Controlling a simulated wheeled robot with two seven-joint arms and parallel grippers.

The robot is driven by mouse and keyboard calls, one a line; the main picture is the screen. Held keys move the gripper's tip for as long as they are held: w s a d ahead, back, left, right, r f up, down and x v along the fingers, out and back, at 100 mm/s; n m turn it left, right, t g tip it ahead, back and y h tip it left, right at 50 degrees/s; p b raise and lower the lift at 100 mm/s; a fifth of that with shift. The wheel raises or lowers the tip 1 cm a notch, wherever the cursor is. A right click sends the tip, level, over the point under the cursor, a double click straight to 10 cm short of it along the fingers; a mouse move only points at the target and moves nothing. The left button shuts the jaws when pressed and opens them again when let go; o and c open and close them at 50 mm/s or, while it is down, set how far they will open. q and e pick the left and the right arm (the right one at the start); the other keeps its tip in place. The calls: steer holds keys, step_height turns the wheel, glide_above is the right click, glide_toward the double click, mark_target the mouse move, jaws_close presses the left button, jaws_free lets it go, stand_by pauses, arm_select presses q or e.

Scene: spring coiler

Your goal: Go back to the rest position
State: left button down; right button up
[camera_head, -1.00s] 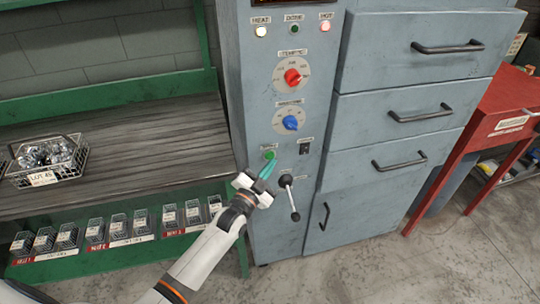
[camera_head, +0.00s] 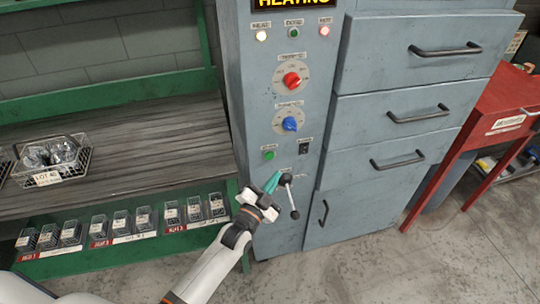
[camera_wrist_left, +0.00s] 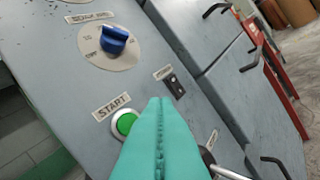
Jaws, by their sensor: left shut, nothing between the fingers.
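My left gripper (camera_head: 272,183) has teal fingers and is shut and empty. In the head view it is just below the green start button (camera_head: 269,155), beside the black-knobbed lever (camera_head: 286,180) on the grey machine panel. In the left wrist view the closed fingers (camera_wrist_left: 162,105) point at the panel and partly cover the green button (camera_wrist_left: 125,123). The panel also has a red dial (camera_head: 291,80), a blue dial (camera_head: 290,123) and a black switch (camera_head: 304,147). The display (camera_head: 292,3) at the top reads HEATING. My right gripper does not show.
A wire basket (camera_head: 50,160) stands on the wooden bench (camera_head: 140,140) at left. Several small bins (camera_head: 120,222) line the lower green shelf. Drawers with handles (camera_head: 445,50) are right of the panel, then a red table (camera_head: 505,115). Floor (camera_head: 420,270) in front is clear.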

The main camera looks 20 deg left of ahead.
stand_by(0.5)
arm_select(q)
steer(key=s+a+f+n+g+y, duration=0.15)
steer(key=s+f+g, duration=0.25)
steer(key=s+f, duration=0.75)
steer(key=s+a+f+n+g+y, duration=0.15)
steer(key=s+f+g, duration=0.3)
steer(key=f, duration=1.35)
steer(key=s+a+f+n+g, duration=0.1)
steer(key=s+f+g, duration=0.2)
steer(key=s, duration=0.8)
steer(key=s+a+f+n+g, duration=0.1)
steer(key=s+f+g, duration=0.2)
steer(key=s+f, duration=0.5)
steer(key=s+a+f+n+g, duration=0.1)
steer(key=s+f, duration=0.4)
steer(key=s, duration=0.8)
steer(key=n+g, duration=0.1)
steer(key=g, duration=0.1)
steer(key=shift+s+a+f+g+y, duration=0.2)
steer(key=shift+s+f+g+y, duration=0.1)
steer(key=shift+s+g+y, duration=0.1)
